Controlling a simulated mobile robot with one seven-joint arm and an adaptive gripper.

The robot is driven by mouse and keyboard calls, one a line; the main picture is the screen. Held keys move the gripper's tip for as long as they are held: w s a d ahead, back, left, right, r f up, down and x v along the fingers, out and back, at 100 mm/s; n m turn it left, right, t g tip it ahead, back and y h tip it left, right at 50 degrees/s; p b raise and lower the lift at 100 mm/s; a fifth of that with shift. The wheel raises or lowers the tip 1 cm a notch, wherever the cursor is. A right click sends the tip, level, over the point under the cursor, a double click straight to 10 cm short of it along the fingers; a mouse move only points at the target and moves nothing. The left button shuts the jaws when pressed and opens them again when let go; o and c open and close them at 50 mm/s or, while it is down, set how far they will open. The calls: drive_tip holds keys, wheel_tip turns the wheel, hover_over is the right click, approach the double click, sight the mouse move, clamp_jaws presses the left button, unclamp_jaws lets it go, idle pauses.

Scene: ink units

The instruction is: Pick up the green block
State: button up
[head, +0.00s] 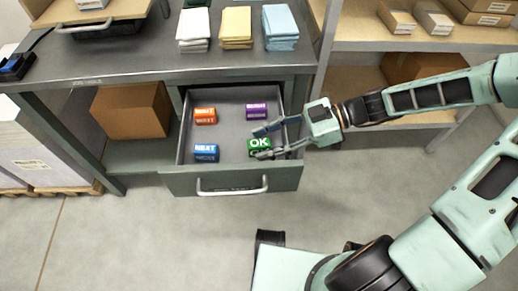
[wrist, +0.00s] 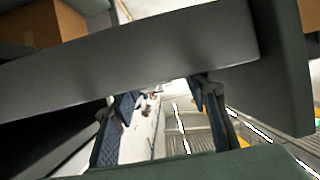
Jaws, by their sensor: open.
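The green block (head: 258,146), marked OK in white, sits in the front right part of the open drawer in the head view. My gripper (head: 261,142) reaches in from the right over the drawer's right wall. Its two fingers are spread, with the tips at or above the green block; I cannot tell whether they touch it. In the wrist view my gripper (wrist: 166,96) shows both fingers apart, with a dark grey panel (wrist: 150,55) across the view. The green block is not visible there.
The drawer (head: 228,133) also holds an orange block (head: 205,116), a purple block (head: 256,111) and a blue block (head: 206,153). Its front has a pale handle (head: 232,190). The grey worktop (head: 130,55) lies above and behind it. A shelf unit (head: 430,45) stands at the right.

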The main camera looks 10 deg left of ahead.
drive_tip(key=shift+x, duration=1)
clamp_jaws()
